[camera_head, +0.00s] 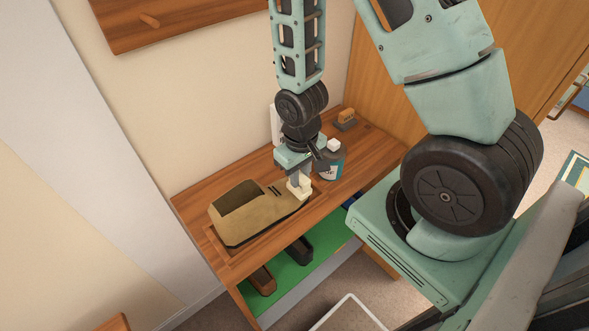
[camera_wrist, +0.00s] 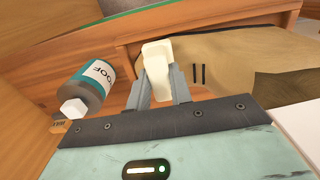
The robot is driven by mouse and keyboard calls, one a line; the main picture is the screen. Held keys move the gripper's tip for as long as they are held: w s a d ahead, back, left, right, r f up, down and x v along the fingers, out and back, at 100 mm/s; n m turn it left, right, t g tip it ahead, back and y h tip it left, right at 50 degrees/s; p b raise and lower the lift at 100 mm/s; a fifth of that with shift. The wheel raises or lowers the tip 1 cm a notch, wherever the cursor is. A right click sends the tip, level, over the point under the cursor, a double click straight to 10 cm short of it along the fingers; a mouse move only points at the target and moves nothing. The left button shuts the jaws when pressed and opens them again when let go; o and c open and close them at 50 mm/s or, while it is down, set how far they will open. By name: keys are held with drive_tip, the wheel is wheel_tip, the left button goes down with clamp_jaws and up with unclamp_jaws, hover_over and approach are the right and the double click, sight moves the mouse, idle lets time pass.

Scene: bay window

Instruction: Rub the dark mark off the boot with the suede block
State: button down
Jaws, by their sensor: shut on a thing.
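The tan boot (camera_head: 243,214) lies on the wooden bench top, its opening to the left and its toe to the right. In the wrist view part of the boot (camera_wrist: 225,60) fills the upper right, with two short dark lines on it. My gripper (camera_head: 298,184) is over the toe end, shut on the cream suede block (camera_head: 301,190). The block (camera_wrist: 158,65) shows between the fingers in the wrist view and appears to be at the boot's toe; I cannot tell whether it touches. No dark smudge is clearly visible; the block and gripper hide part of the toe.
A grey bottle (camera_head: 331,165) with a teal label and white cap stands close to the right of my gripper. A brush with a wooden handle (camera_head: 346,117) sits at the bench's back right. Dark shoes (camera_head: 299,250) stand on the green shelf below. A wall is behind the bench.

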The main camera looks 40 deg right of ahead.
drive_tip(key=shift+w+p, duration=0.75)
drive_tip(key=shift+w, duration=2.65)
drive_tip(key=shift+s+f+b, duration=0.2)
drive_tip(key=shift+s+b, duration=0.2)
drive_tip(key=shift+s, duration=1.8)
drive_tip(key=shift+s+r, duration=0.1)
drive_tip(key=shift+s, duration=1.3)
drive_tip(key=shift+w+p, duration=0.5)
drive_tip(key=shift+w, duration=3.15)
wheel_tip(320, 180, up, 8)
drive_tip(key=p, duration=0.6)
